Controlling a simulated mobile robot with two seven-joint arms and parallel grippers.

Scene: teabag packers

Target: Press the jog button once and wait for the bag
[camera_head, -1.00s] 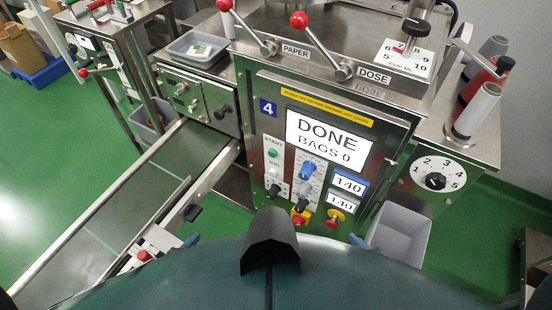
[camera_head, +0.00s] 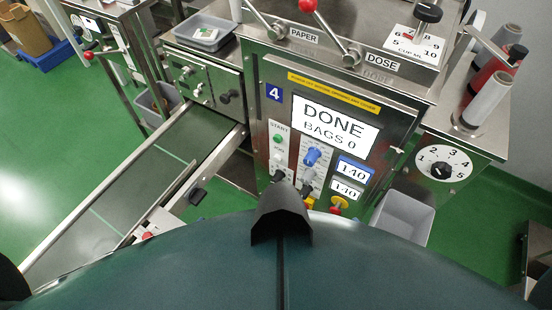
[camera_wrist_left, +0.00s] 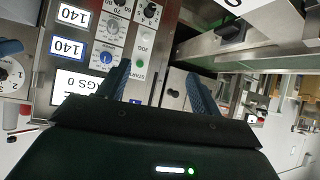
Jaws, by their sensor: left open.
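The jog button (camera_head: 278,158) is a small pale button below the green start button (camera_head: 278,139) on the machine's front panel. In the left wrist view, which shows the panel upside down, the jog button (camera_wrist_left: 148,36) is above the green start button (camera_wrist_left: 139,63). My left gripper (camera_wrist_left: 157,70) is open and empty, its blue fingers towards the panel; contact cannot be told. It is hidden in the head view. A blue finger, apparently my right gripper's (camera_wrist_left: 9,47), shows at the left edge. The display (camera_head: 335,122) reads DONE, BAGS 0. No bag is visible on the conveyor (camera_head: 130,185).
The paper and dose levers (camera_head: 307,5) stand on top of the machine. A grey bin (camera_head: 403,215) is at its right, below the numbered dial (camera_head: 440,170). A grey tray (camera_head: 200,33) sits at the back left. Open green floor (camera_head: 50,130) lies left of the conveyor.

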